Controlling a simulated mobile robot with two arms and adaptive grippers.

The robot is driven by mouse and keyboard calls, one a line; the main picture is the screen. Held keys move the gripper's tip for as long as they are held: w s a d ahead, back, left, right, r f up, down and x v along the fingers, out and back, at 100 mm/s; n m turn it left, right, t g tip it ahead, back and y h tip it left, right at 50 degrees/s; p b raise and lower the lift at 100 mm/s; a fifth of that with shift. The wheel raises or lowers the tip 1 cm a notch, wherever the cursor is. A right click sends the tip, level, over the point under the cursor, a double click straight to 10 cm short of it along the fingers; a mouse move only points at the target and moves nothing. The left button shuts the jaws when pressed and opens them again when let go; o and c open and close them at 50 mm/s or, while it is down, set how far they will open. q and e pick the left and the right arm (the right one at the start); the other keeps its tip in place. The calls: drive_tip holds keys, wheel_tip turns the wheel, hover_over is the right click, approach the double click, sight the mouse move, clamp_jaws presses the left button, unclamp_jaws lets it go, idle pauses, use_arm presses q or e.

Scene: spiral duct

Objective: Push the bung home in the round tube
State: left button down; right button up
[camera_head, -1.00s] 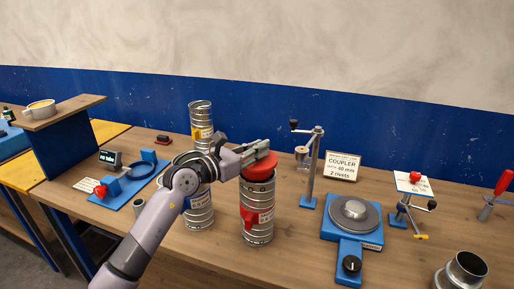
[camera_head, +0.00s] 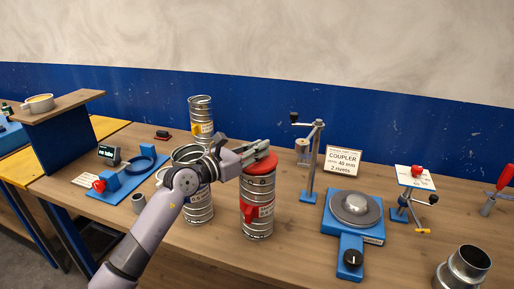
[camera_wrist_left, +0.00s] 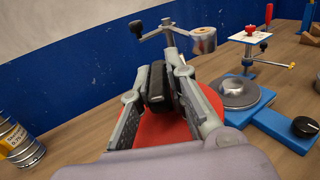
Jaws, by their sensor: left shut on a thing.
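The red bung (camera_head: 262,164) sits at the top of the round metal tube (camera_head: 257,215), which stands upright on the wooden bench and carries a red mark and a label. My left gripper (camera_head: 260,151) is over the bung, shut on a part of it. In the left wrist view the gripper (camera_wrist_left: 158,88) covers the middle of the bung, and the red disc (camera_wrist_left: 150,128) shows beneath and around the fingers. How deep the bung sits cannot be told exactly; its rim hides the tube's mouth. My right gripper is not in view.
Other metal tubes (camera_head: 199,205) stand close left of the round tube, behind my arm. A post with a crank (camera_head: 311,165), a blue turntable fixture (camera_head: 355,210) and a coupler sign (camera_head: 342,161) stand to the right. A short metal fitting (camera_head: 467,265) is at the front right.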

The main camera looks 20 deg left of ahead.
use_arm(q)
drive_tip(key=shift+f+b, duration=0.3)
drive_tip(key=shift+f, duration=0.25)
drive_tip(key=c, duration=1.5)
unclamp_jaws()
drive_tip(key=shift+r, duration=0.1)
drive_tip(key=v, duration=1.2)
